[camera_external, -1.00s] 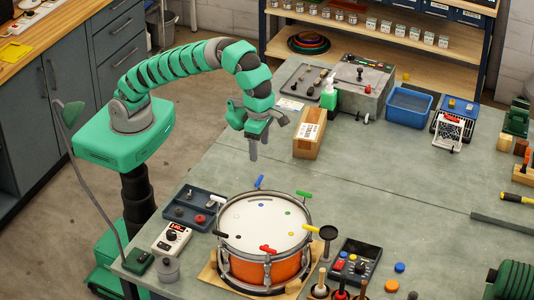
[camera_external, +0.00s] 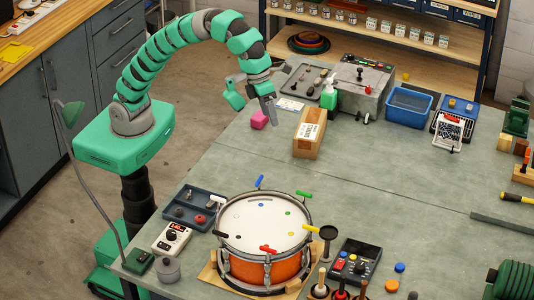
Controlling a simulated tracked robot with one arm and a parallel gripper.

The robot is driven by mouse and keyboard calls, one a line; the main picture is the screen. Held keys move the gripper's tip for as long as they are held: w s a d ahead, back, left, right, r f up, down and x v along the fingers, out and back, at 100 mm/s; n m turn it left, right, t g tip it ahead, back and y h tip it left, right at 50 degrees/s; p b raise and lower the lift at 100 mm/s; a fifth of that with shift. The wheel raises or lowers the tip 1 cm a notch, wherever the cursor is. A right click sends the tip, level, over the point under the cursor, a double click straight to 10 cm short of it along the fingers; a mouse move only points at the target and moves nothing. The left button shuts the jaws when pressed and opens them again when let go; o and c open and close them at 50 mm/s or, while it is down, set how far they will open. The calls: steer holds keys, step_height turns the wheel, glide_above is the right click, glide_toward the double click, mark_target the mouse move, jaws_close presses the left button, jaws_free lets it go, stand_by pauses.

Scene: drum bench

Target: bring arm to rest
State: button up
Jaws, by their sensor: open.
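My gripper (camera_external: 272,110) hangs in the air over the far left part of the bench, open, with nothing seen between its fingers. The fingers point down. My green segmented arm arches up from its base at the left and bends down to the gripper.
An orange drum (camera_external: 264,228) with coloured keys stands at the front of the bench (camera_external: 400,180). The bench between drum and box is clear.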

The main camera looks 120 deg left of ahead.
steer(key=s+a+r+n+t+b, duration=0.1)
steer(key=s+a+r+n+t, duration=0.2)
steer(key=a+r+n, duration=0.3)
steer(key=s+a+r+n+t+b, duration=0.2)
steer(key=s+a+r+n+t, duration=0.15)
steer(key=r+n, duration=0.5)
steer(key=s+a+r+n+t+b, duration=0.2)
steer(key=s+a+r+n+t, duration=0.4)
steer(key=s+r+n, duration=0.55)
step_height(320, 180, down, 30)
steer(key=s+n+b, duration=0.1)
steer(key=b, duration=2.6)
steer(key=shift+s+a+r+y+b, duration=0.2)
steer(key=shift+s+r+y+b, duration=0.05)
steer(key=shift+s+y+b, duration=0.1)
steer(key=shift+g, duration=0.25)
